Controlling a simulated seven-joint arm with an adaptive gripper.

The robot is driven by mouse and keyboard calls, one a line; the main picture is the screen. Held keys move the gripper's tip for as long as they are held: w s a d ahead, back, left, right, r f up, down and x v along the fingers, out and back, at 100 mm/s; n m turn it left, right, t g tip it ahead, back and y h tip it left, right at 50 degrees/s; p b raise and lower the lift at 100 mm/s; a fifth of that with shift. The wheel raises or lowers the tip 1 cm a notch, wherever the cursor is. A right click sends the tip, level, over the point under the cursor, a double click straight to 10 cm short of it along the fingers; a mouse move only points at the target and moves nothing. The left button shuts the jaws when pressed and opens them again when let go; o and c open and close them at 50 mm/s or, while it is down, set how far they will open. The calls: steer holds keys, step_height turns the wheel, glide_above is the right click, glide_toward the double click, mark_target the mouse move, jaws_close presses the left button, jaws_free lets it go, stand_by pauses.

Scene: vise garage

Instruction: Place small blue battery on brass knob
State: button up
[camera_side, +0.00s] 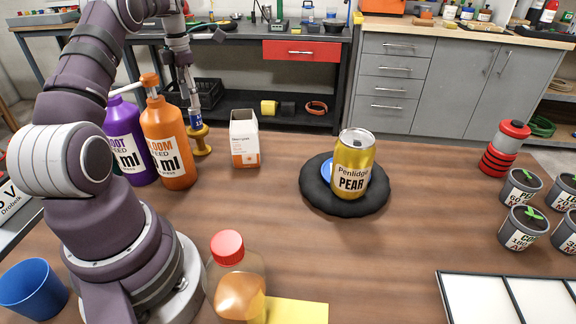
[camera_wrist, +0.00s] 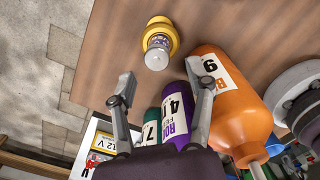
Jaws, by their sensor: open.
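A brass knob (camera_side: 201,141) stands on the wooden table, right of the orange bottle, in the side view; it also shows in the wrist view (camera_wrist: 164,22). A small battery (camera_side: 195,118) with a silver end stands upright on top of the knob. In the wrist view the battery (camera_wrist: 158,52) shows its silver end and a purple-and-white label, and seems to rest on the knob. My gripper (camera_wrist: 163,80) is open, with a finger on either side and clear space between the fingertips and the battery. In the side view the fingers are hard to make out.
An orange bottle (camera_side: 168,140) and a purple bottle (camera_side: 127,145) stand close left of the knob. A white carton (camera_side: 245,140) is right of it. A yellow can (camera_side: 352,165) sits on a black round pad (camera_side: 345,206). Free table lies in front of the carton.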

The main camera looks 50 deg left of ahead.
step_height(320, 180, up, 2)
steer(key=shift+r, duration=0.25)
steer(key=w+d+r+m+t+y, duration=0.1)
steer(key=w+d+r+m, duration=0.1)
steer(key=d+r+m, duration=0.35)
steer(key=w+d+r+m+t, duration=0.1)
steer(key=w+d+r+m, duration=0.15)
steer(key=d+m, duration=0.6)
steer(key=s+d+m+t, duration=0.1)
steer(key=s+d+m, duration=0.2)
steer(key=m, duration=0.4)
steer(key=s+d+f+m+t, duration=0.1)
steer(key=s+d+m, duration=0.2)
steer(key=d+m, duration=0.3)
steer(key=s+d+f+m+t+h, duration=0.1)
steer(key=s+d+m, duration=0.2)
steer(key=m, duration=0.6)
steer(key=shift+d+t, duration=0.3)
steer(key=shift+d, duration=0.85)
